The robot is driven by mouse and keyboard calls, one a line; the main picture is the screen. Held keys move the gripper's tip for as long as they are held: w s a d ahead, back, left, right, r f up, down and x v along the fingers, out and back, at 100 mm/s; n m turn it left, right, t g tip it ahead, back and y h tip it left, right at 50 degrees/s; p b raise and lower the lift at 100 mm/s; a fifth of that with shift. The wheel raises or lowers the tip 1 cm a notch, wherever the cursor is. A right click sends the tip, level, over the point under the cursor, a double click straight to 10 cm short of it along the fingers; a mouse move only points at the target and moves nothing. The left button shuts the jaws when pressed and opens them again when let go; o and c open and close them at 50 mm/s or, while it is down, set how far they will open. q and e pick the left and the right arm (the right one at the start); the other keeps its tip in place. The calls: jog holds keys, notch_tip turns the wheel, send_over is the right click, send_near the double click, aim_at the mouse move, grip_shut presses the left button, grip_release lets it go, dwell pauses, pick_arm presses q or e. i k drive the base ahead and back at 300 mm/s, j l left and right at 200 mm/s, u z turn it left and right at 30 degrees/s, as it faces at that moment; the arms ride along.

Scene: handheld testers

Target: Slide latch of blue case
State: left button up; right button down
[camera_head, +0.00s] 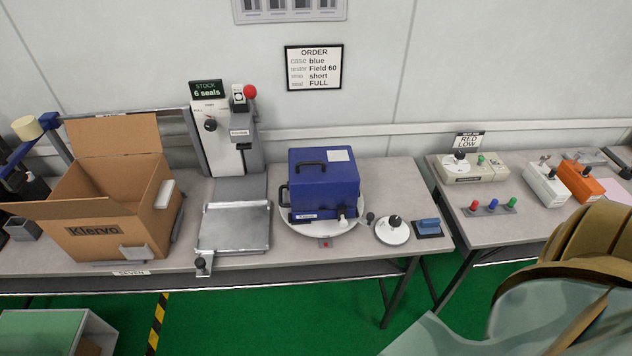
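The blue case (324,183) sits shut on a round white turntable (296,229) at the middle of the bench. It has a black handle on top, another dark handle on its left side and a pale label on its lid. Low on its front are a dark blue strip with a small white label (306,216) and a small white knob-like part (343,218) near the right corner. Which of these is the latch, and its position, is too small to tell. Neither of my grippers is in view.
An open cardboard box (107,225) stands left. A press with a red knob (250,91) and a metal tray (233,226) are nearer the case. A white disc with a black knob (392,230) and a blue block (428,226) lie right. A large tan shape (590,245) covers the lower right.

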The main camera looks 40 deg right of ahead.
aim_at(342, 212)
jog(key=z, duration=1.35)
